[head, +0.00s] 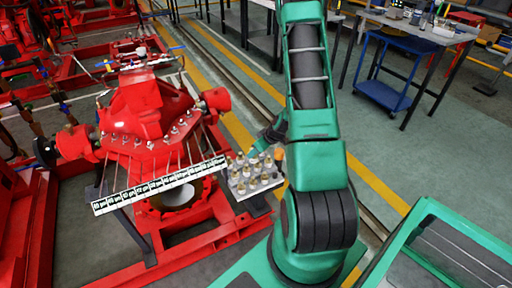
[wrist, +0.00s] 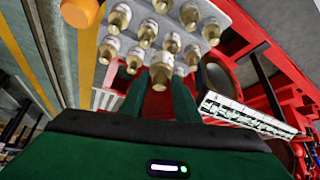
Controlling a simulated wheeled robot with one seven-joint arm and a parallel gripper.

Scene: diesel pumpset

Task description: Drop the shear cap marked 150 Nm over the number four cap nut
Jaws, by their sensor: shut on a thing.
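My gripper (wrist: 160,80) is shut on a brass-coloured shear cap (wrist: 162,64) with a pale band, seen between the two green fingertips in the wrist view. Its marking is too small to read. Several similar caps stand in rows on a light grey tray (wrist: 228,14), close beside the held one. In the head view the tray (head: 262,187) sits right of the red pump, and my arm partly hides the gripper over it. The red pump housing (head: 140,105) carries a row of cap nuts (head: 150,144); I cannot tell which is number four.
A white label strip (head: 160,184) with Nm values runs in front of the pump, with thin lines up to the nuts. It also shows in the wrist view (wrist: 245,114). An orange round thing (wrist: 80,12) stands at the tray's end. Red frame rails surround the pump.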

